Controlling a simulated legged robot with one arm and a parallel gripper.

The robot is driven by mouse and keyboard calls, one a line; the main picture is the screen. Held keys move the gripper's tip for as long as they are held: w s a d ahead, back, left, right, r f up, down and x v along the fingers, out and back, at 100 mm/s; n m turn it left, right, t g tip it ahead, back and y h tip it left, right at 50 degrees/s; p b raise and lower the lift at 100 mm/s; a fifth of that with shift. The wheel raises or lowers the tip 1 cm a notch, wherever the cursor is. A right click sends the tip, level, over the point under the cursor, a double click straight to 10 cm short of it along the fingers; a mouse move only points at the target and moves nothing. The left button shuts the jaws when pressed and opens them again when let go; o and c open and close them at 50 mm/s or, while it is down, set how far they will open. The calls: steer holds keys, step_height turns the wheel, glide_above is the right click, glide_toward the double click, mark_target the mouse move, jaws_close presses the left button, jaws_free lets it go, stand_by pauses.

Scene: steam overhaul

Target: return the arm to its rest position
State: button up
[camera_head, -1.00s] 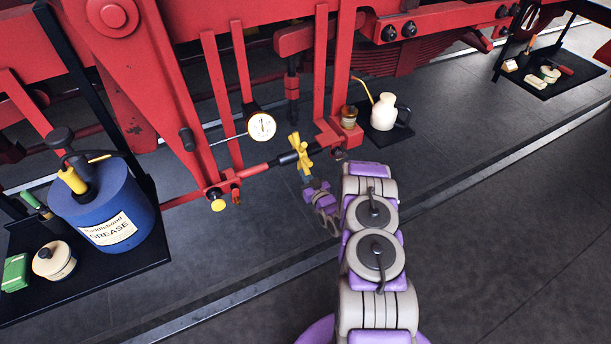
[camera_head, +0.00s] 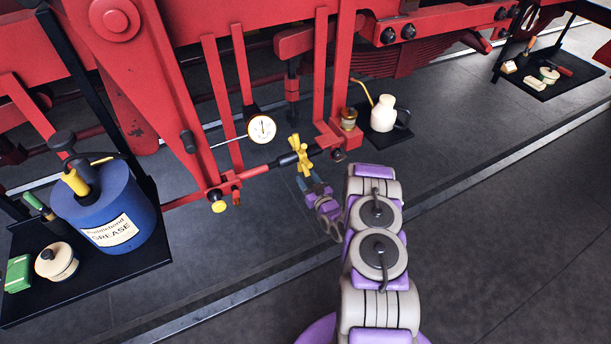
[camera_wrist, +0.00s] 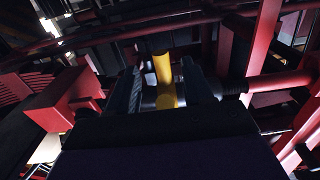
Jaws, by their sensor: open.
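My arm (camera_head: 378,255) reaches forward from the bottom of the head view, and my gripper (camera_head: 308,185) is at its far end, just below a yellow cross-shaped handle (camera_head: 301,155). The handle sits on a red and black rod under the locomotive. In the wrist view my gripper (camera_wrist: 163,82) has its two dark fingers apart, with the yellow handle (camera_wrist: 164,80) showing between them. From the head view the fingertips look just clear of the handle. Whether they touch it I cannot tell.
A dial gauge (camera_head: 261,129) stands left of the handle. A cream oil can (camera_head: 384,113) and a small brass cup (camera_head: 348,118) are behind the arm. A blue grease drum (camera_head: 105,209) stands on a black tray at left. Dark floor (camera_head: 510,235) at right is clear.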

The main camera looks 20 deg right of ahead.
mark_target(309, 164)
steer(key=shift+s+d+p, duration=0.1)
steer(key=shift+s+p, duration=0.8)
steer(key=shift+s, duration=1.15)
steer(key=shift+r, duration=0.1)
step_height(309, 164, up, 9)
steer(key=s+b, duration=0.2)
steer(key=b, duration=0.1)
steer(key=w+b, duration=0.2)
steer(key=w, duration=0.2)
steer(key=shift+w, duration=0.9)
jaws_close()
